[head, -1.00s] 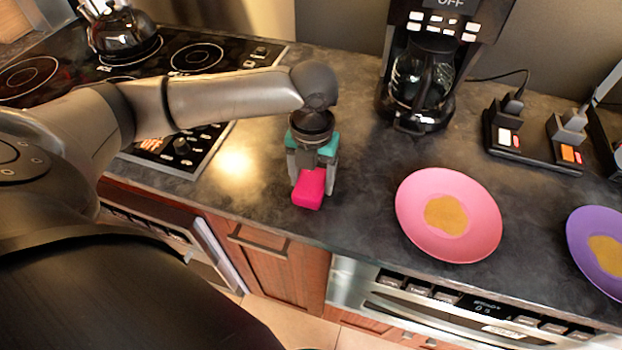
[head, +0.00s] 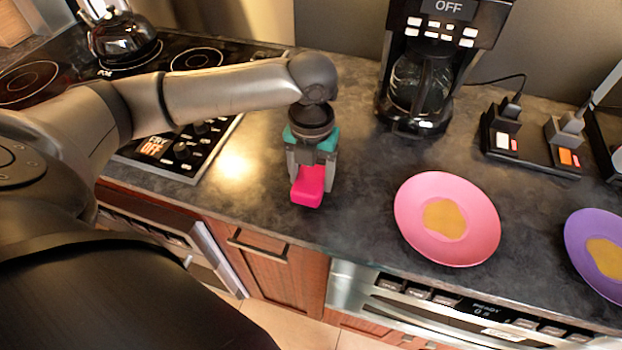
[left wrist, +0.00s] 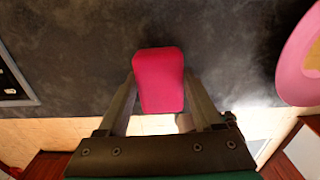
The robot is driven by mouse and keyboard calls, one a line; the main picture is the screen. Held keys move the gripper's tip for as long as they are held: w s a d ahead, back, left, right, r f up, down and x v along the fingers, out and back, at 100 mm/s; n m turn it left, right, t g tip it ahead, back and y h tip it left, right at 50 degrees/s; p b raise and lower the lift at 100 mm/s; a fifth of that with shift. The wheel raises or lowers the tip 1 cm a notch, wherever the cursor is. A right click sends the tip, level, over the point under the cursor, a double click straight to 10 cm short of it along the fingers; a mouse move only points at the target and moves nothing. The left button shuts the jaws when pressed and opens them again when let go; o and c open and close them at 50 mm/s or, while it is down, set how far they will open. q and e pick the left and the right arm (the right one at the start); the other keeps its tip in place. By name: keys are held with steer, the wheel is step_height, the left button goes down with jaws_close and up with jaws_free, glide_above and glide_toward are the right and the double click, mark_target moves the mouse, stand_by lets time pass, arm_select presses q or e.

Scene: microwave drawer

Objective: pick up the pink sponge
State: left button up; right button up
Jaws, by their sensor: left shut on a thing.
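The pink sponge (head: 307,187) is a small bright block near the front edge of the dark counter. My left gripper (head: 311,178) points down over it, with one finger on each side, and is shut on it. In the left wrist view the sponge (left wrist: 159,80) sits between the two fingers of my left gripper (left wrist: 160,95). I cannot tell whether the sponge touches the counter. My right gripper is not in view.
A pink plate (head: 480,225) with a brown patch lies to the right, and a purple plate (head: 580,240) further right. A coffee maker (head: 420,85) stands behind. A stove (head: 170,150) with a kettle (head: 122,40) is at the left. An oven (head: 400,305) is below the counter.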

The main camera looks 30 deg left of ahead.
mark_target(312, 176)
arm_select(q)
step_height(312, 176, up, 18)
steer(key=p, duration=0.3)
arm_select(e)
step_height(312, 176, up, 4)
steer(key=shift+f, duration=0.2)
